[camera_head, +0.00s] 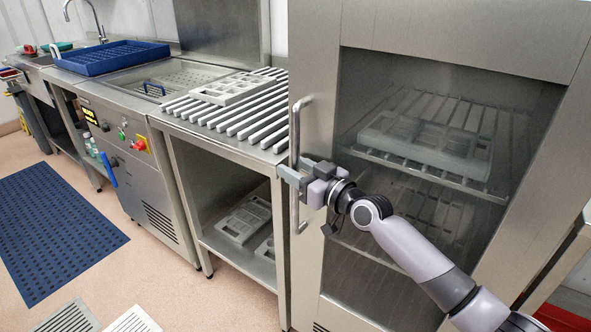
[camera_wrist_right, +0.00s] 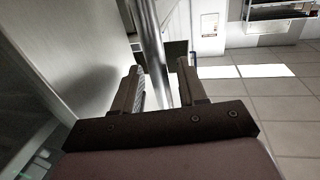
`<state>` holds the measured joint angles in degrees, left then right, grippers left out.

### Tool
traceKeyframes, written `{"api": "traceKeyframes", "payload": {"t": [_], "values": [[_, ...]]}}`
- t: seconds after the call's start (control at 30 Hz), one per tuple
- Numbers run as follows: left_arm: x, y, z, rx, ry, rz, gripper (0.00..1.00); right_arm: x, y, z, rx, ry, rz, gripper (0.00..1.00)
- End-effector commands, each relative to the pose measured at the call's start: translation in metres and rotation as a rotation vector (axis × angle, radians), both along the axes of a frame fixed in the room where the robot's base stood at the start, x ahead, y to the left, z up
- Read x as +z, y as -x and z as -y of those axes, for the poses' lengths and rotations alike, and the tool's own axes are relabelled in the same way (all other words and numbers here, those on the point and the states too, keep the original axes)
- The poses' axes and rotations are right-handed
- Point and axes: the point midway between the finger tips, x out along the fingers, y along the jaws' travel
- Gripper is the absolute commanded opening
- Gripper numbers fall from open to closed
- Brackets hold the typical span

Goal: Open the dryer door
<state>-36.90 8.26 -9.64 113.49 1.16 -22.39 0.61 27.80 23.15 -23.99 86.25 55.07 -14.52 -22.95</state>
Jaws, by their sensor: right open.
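The dryer door (camera_head: 318,125) is a steel frame with a large glass pane, and it looks shut. Its vertical bar handle (camera_head: 296,135) runs down the left side of the door. My right gripper (camera_head: 290,176) is at the middle of the handle, with its fingers open around the bar. In the right wrist view the handle (camera_wrist_right: 150,45) passes between the two open fingers of the gripper (camera_wrist_right: 160,85), with a gap visible on the right side. Whether a finger touches the bar cannot be told. My left gripper is not in view.
Behind the glass, grey mould trays (camera_head: 425,143) sit on wire shelves. A slatted steel table (camera_head: 185,130) stands left of the dryer, with a mould on top and moulds below. Beyond it are a sink unit (camera_head: 140,165) and a blue basket (camera_head: 110,57).

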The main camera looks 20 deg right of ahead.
Motion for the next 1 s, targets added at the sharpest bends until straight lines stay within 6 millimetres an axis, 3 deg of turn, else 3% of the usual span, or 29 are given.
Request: {"api": "traceKeyframes", "payload": {"t": [0.27,0.33,0.4,0.43,0.77,1.0], "values": [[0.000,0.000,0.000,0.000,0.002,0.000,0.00,0.000,-0.001,-0.001,0.001,0.000,0.000,0.41],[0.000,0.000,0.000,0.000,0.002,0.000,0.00,0.000,-0.001,-0.001,0.001,0.000,0.000,0.25],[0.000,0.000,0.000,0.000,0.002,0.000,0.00,0.000,-0.001,-0.001,0.001,0.000,0.000,0.02],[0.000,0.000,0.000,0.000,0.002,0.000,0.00,0.000,-0.001,-0.001,0.001,0.000,0.000,0.00],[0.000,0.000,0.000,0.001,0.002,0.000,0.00,-0.001,0.006,-0.009,0.023,0.002,0.000,0.00],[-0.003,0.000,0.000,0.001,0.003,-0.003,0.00,-0.002,0.044,-0.044,0.128,0.003,0.000,0.00]]}}
